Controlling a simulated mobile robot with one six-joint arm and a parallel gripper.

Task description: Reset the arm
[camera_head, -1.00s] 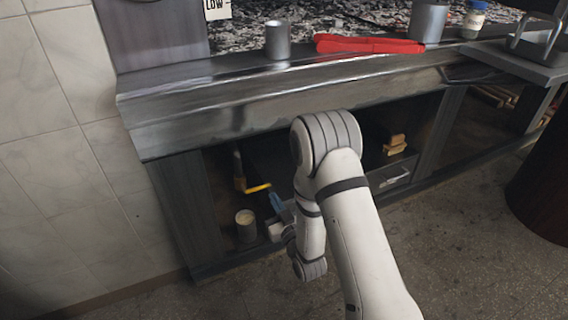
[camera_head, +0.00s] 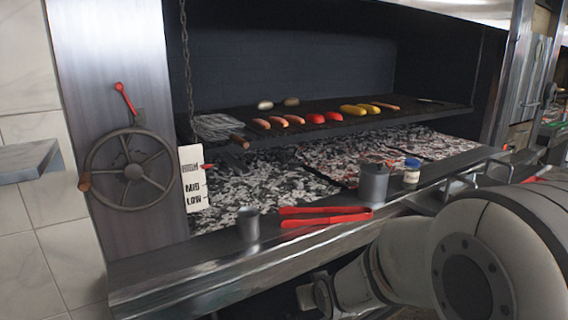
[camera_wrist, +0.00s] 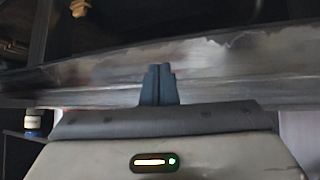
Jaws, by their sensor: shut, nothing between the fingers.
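My arm (camera_head: 430,260) fills the lower right of the head view, bent in front of the metal ledge (camera_head: 225,268). My gripper (camera_wrist: 158,84) shows in the wrist view as two dark blue-grey fingers pressed together. Nothing is held between them. In that view the fingers stand before a grey metal ledge (camera_wrist: 220,60); I cannot tell whether they touch it. In the head view the fingers are hidden or out of frame.
A metal cup (camera_head: 248,225), red tongs (camera_head: 325,215), a metal canister (camera_head: 373,183) and a blue-lidded jar (camera_head: 411,171) stand along the ledge. Behind are coals and a grill rack (camera_head: 440,108) with food. A handwheel (camera_head: 132,171) is at left.

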